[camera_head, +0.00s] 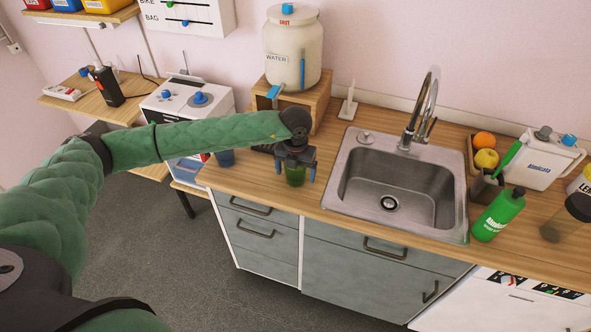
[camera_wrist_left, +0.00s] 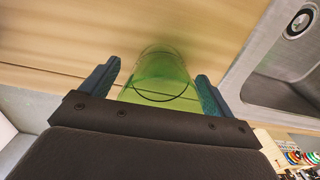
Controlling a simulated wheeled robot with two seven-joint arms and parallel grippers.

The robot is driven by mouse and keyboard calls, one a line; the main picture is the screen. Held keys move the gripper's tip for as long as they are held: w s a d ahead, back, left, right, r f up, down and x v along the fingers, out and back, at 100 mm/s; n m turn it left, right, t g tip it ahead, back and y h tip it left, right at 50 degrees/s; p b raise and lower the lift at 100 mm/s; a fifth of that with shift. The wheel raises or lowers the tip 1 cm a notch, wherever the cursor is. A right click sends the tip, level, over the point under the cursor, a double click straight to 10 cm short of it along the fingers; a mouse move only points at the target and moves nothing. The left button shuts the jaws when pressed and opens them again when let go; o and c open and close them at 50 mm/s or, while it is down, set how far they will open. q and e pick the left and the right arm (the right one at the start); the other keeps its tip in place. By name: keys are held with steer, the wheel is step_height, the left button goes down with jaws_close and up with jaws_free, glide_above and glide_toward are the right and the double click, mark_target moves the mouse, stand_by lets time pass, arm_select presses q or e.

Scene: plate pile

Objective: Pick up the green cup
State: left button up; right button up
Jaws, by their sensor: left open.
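The green cup (camera_head: 294,175) is see-through and stands on the wooden counter near its front edge, left of the sink. My left gripper (camera_head: 296,172) is right above and around it, with one finger on each side. In the left wrist view the cup (camera_wrist_left: 162,75) shows between the two open blue fingers (camera_wrist_left: 158,88), with a gap on each side. The gripper body hides the cup's near part. My right gripper is not in view.
The sink (camera_head: 345,175) is close on the right. A water jar (camera_head: 293,50) on a wooden stand (camera_head: 318,98) is behind. A green bottle (camera_head: 498,214) stands right of the sink.

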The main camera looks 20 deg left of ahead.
arm_select(q)
steer(key=shift+f, duration=0.15)
steer(key=c, duration=1)
steer(key=shift+c, duration=0.2)
